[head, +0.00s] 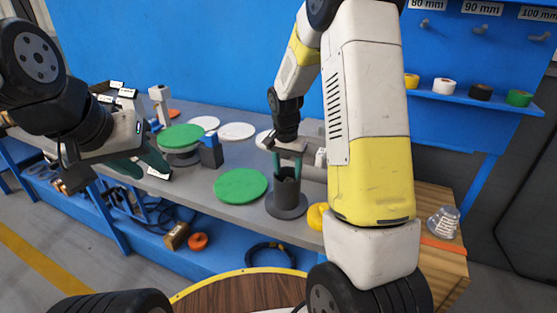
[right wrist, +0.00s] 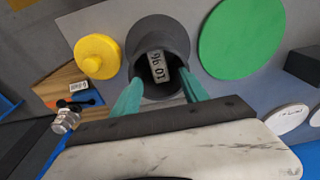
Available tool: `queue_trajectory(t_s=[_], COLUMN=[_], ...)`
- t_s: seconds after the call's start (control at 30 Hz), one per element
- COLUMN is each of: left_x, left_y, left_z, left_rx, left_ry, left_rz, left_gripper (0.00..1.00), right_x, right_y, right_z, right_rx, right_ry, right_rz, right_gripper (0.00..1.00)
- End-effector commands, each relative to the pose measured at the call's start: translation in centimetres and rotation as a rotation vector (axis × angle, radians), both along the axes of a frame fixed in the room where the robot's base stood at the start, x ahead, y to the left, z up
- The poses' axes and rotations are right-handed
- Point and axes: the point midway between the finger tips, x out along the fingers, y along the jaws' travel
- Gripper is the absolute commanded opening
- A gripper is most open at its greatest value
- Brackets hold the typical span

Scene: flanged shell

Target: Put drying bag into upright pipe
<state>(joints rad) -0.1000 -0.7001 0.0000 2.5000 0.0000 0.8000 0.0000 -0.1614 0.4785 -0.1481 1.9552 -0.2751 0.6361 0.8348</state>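The dark grey upright pipe (head: 287,190) stands on its round flange on the grey bench, open end up. In the right wrist view its mouth (right wrist: 165,28) faces the camera. A small pale piece with dark printing, apparently the drying bag (right wrist: 158,65), shows inside the mouth; how deep it sits I cannot tell. My right gripper (head: 288,163) is just above the pipe, its teal fingers apart at the near rim in the right wrist view (right wrist: 160,82), not closed on the bag.
A green disc (head: 240,185) lies left of the pipe and a yellow cap (head: 317,216) right of it. A clear printed container (head: 444,222) stands on the wooden part at right.

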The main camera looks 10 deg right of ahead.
Motion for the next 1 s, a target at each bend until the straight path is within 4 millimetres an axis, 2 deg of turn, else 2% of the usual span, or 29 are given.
queue_trajectory(t_s=[0.17, 0.5, 0.6, 1.0], left_x=[0.0, 0.0, 0.0, 0.0], left_y=[0.0, 0.0, 0.0, 0.0], left_z=[0.0, 0.0, 0.0, 0.0], left_rx=[0.0, 0.0, 0.0, 0.0], left_ry=[0.0, 0.0, 0.0, 0.0], left_rz=[0.0, 0.0, 0.0, 0.0], left_gripper=[0.36, 0.36, 0.36, 0.36], right_x=[0.0, -0.5, -0.6, -0.8], right_y=[0.1, 0.4, 0.5, 0.5], right_z=[0.6, 6.1, 7.1, 7.7], right_rx=[0.001, 0.0, 0.0, 0.0], right_ry=[-0.003, -0.004, -0.002, 0.0], right_rz=[0.0, 0.0, 0.0, 0.0], right_gripper=[0.52, 0.52, 0.52, 0.52])
